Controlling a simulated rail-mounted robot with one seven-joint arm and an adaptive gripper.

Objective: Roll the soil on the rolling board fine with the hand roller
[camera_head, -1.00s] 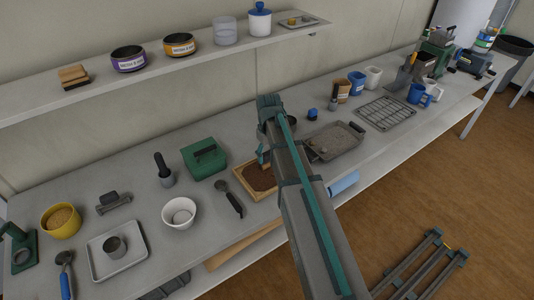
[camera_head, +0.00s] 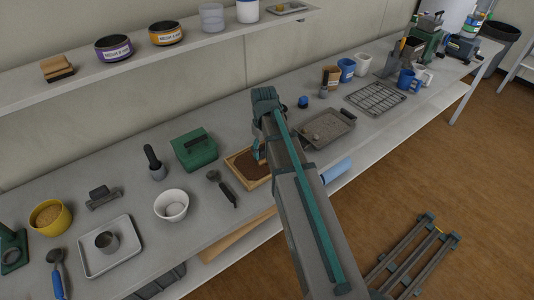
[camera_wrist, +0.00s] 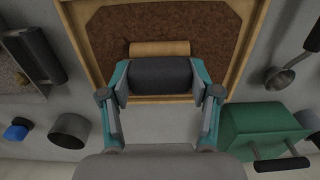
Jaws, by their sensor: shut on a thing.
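The rolling board (camera_wrist: 85,50) is a wooden-framed tray with dark brown soil (camera_wrist: 112,40) spread over it. It also shows on the bench in the head view (camera_head: 262,184), partly hidden by my arm. The hand roller has a pale wooden cylinder (camera_wrist: 160,48) and a thick dark grip (camera_wrist: 160,75). My gripper (camera_wrist: 161,78) is shut on the dark grip, over the board's near edge in the wrist view. The wooden cylinder appears over the soil; I cannot tell whether it touches. In the head view my arm hides most of the roller.
A green box (camera_head: 195,150) and a dark scoop (camera_head: 222,188) lie left of the board. A grey tray (camera_head: 325,128) and a wire rack (camera_head: 375,98) lie to its right. A white bowl (camera_head: 171,205) stands at the front left. A shelf (camera_head: 200,50) runs along the wall.

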